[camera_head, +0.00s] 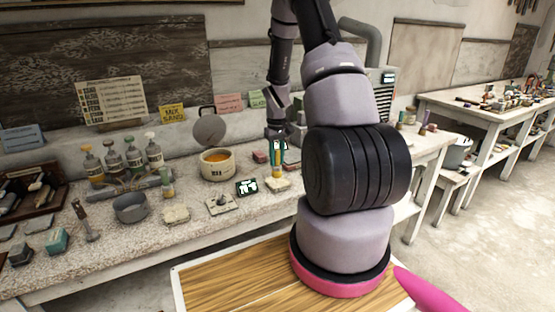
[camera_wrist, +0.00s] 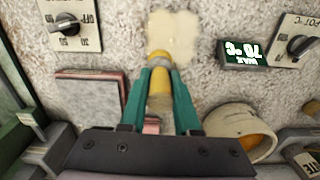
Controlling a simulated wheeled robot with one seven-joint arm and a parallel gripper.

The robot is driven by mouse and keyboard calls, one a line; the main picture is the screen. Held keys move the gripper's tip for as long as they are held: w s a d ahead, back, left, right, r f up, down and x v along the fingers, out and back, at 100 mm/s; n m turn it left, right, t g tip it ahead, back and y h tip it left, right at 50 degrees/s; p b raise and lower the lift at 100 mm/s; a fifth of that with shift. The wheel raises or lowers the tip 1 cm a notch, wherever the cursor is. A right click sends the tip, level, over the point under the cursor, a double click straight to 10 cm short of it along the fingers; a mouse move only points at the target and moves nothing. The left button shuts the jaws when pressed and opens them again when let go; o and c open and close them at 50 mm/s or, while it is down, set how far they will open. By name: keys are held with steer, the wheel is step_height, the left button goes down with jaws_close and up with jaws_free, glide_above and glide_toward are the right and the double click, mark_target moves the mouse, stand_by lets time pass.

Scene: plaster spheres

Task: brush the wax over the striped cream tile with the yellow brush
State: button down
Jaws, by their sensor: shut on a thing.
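My gripper (camera_head: 277,152) is shut on the yellow brush (camera_head: 277,171), which points down. In the wrist view its teal fingers (camera_wrist: 160,84) close on both sides of the brush (camera_wrist: 158,58). The brush's lower end is at a pale cream tile (camera_head: 283,185) on the speckled bench. In the wrist view it overlaps the near edge of this tile (camera_wrist: 176,28). I cannot tell whether the bristles touch it, and no stripes are clear on it. A round cream pot (camera_head: 217,165) with amber wax inside stands to the left, and it also shows in the wrist view (camera_wrist: 236,122).
A display reading 70 °C (camera_wrist: 243,53) and a dial (camera_wrist: 293,41) lie near the tile. A second dial (camera_wrist: 70,26) and a pinkish block (camera_wrist: 90,94) are on the other side. Another pale tile (camera_head: 176,214), a grey bowl (camera_head: 130,208) and several bottles (camera_head: 133,158) stand further left.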

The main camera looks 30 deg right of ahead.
steer(key=shift+s, duration=0.1)
steer(key=shift+s, duration=1.8)
steer(key=shift+w, duration=0.15)
steer(key=shift+w, duration=1.75)
steer(key=shift+s+r, duration=0.8)
steer(key=shift+s, duration=0.15)
